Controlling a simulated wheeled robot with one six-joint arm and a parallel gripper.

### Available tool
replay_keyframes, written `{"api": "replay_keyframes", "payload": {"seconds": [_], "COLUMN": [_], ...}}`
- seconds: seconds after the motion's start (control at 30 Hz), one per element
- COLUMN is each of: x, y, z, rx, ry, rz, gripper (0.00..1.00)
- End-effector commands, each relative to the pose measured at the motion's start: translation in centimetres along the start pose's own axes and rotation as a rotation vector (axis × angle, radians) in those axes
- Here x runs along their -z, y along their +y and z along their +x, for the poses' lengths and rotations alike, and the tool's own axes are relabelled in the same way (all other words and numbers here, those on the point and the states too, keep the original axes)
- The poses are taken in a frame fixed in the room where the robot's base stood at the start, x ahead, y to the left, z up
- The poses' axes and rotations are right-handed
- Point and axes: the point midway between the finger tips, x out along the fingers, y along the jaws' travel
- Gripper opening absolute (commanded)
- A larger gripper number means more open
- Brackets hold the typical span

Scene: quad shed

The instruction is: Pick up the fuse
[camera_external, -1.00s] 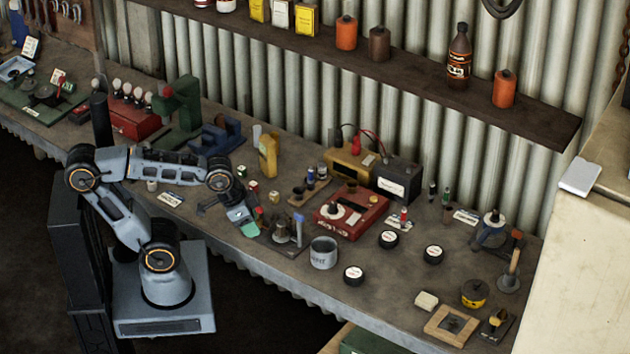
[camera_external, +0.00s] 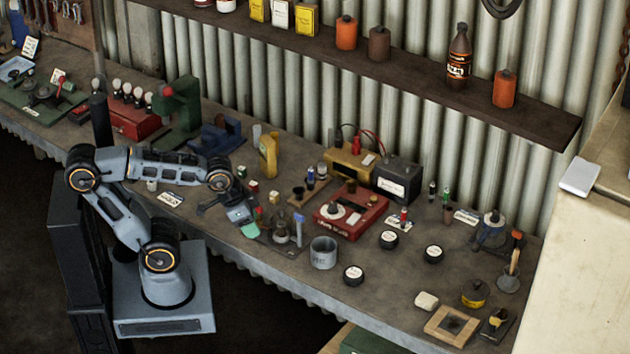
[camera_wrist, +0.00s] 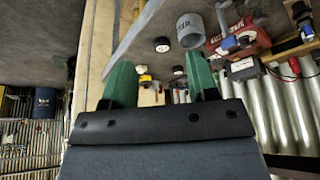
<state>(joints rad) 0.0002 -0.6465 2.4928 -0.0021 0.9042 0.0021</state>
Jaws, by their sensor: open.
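My gripper (camera_external: 250,230) hangs over the bench near its front edge, left of the grey mug (camera_external: 323,253). In the wrist view its two green fingers (camera_wrist: 160,84) stand wide apart with nothing between them. I cannot single out the fuse with certainty. Small upright pieces with coloured tops (camera_external: 446,195) stand at the back of the bench, and a small red-topped piece (camera_external: 403,216) stands near a white label; these are too small to identify. The spot just under my gripper is partly hidden by the gripper itself.
A dark stand with a blue post (camera_external: 299,231) is close right of my gripper. A red tester box (camera_external: 350,211), black battery (camera_external: 397,181) and yellow box (camera_external: 350,163) stand behind. Black round tins (camera_external: 354,275) lie to the right. A wooden frame (camera_external: 437,327) lies near the front edge.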

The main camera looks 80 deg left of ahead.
Motion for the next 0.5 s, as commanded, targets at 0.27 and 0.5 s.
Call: {"api": "replay_keyframes", "payload": {"seconds": [0.27, 0.5], "x": [0.0, 0.7], "y": [-0.1, -2.4], "z": [0.3, 5.0], "rx": [-0.005, -0.161], "ry": [-0.001, 0.018], "rz": [-0.023, -0.621], "gripper": [0.55, 0.55]}}
